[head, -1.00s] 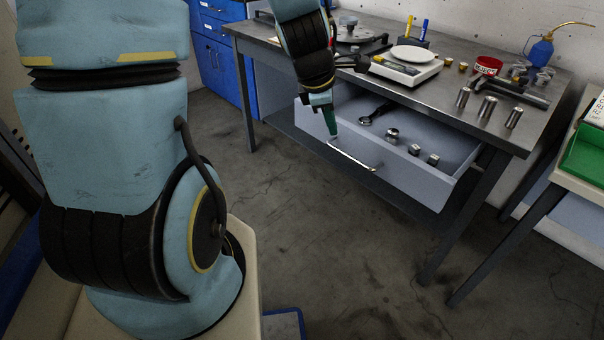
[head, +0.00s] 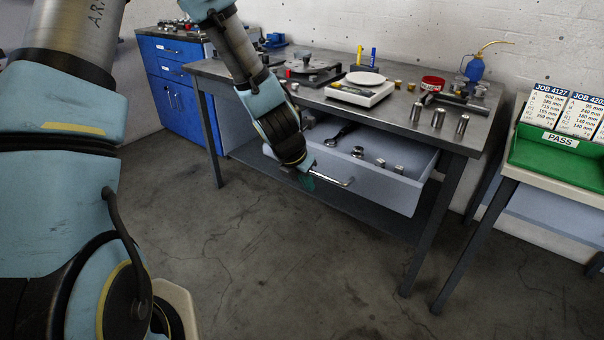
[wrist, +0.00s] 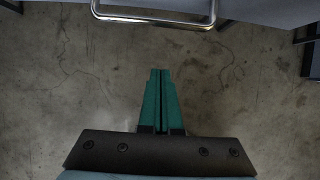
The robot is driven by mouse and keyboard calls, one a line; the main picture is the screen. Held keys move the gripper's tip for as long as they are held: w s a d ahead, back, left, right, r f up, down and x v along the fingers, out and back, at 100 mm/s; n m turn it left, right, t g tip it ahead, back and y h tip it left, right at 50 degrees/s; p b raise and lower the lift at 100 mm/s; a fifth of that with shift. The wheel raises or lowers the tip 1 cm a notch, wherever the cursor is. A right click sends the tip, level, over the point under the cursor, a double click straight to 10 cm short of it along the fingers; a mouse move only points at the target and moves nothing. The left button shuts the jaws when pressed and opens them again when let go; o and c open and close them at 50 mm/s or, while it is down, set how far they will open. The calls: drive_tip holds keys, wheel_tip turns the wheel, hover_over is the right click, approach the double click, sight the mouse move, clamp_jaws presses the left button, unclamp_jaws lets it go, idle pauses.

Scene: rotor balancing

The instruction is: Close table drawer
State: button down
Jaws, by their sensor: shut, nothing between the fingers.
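My gripper (head: 308,183) is low in front of the drawer, near the left end of the handle. Its green fingers (wrist: 160,100) are shut together and empty, over the floor in the wrist view.
The workbench top (head: 395,118) holds a white scale (head: 360,91), a red container (head: 432,84), metal cylinders (head: 438,118) and a blue bottle (head: 475,70). A side table with a green tray (head: 552,168) stands right. A blue cabinet (head: 178,88) stands left. The floor in front is clear.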

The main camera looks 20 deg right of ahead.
drive_tip(key=shift+w+d+f+p, duration=0.2)
drive_tip(key=shift+w+d+p, duration=0.2)
drive_tip(key=shift+d, duration=0.35)
drive_tip(key=shift+w+d+f+p, duration=0.25)
drive_tip(key=shift+w+d, duration=0.2)
drive_tip(key=shift+d, duration=0.25)
drive_tip(key=shift+w+d+f+p, duration=0.2)
drive_tip(key=shift+w+d+p, duration=0.2)
drive_tip(key=shift+d, duration=0.35)
drive_tip(key=shift+d, duration=0.1)
